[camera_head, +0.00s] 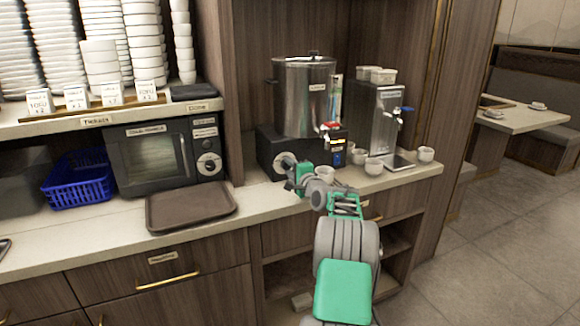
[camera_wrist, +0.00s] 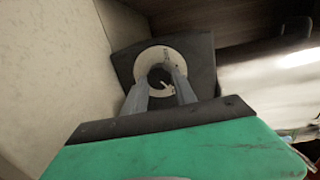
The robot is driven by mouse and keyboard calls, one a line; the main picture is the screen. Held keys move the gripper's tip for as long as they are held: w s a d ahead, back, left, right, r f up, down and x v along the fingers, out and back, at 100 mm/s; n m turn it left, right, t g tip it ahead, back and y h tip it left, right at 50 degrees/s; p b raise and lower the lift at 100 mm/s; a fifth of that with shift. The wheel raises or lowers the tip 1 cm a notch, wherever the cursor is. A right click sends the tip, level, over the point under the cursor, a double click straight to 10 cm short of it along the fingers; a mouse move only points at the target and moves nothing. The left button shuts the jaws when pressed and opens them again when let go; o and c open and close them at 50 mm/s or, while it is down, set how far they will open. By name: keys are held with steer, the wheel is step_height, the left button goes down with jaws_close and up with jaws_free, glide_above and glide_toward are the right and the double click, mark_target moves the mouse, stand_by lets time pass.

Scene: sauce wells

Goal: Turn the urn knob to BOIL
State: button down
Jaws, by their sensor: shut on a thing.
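The urn (camera_head: 304,97) is a steel cylinder on a dark base (camera_head: 264,150) on the counter. Its knob, a dark centre on a pale round dial (camera_head: 278,160), is on the front of the base. In the wrist view the knob (camera_wrist: 160,78) shows a white pointer mark, and the dial (camera_wrist: 147,61) has small lettering I cannot read. My gripper (camera_wrist: 162,88) is at the dial, with its two grey fingers shut on the knob from either side. In the head view my gripper (camera_head: 290,170) partly covers the dial.
A brown tray (camera_head: 190,207) and a microwave (camera_head: 150,160) are to the left. Several white cups (camera_head: 374,166) stand right of the gripper, near a steel dispenser (camera_head: 385,125). A blue basket (camera_head: 78,182) sits further left. The counter's front edge runs below my gripper.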

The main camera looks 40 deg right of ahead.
steer(key=shift+f+m, duration=0.1)
steer(key=shift+m, duration=0.4)
steer(key=c, duration=1)
jaws_free()
steer(key=v, duration=0.8)
steer(key=shift+d, duration=0.1)
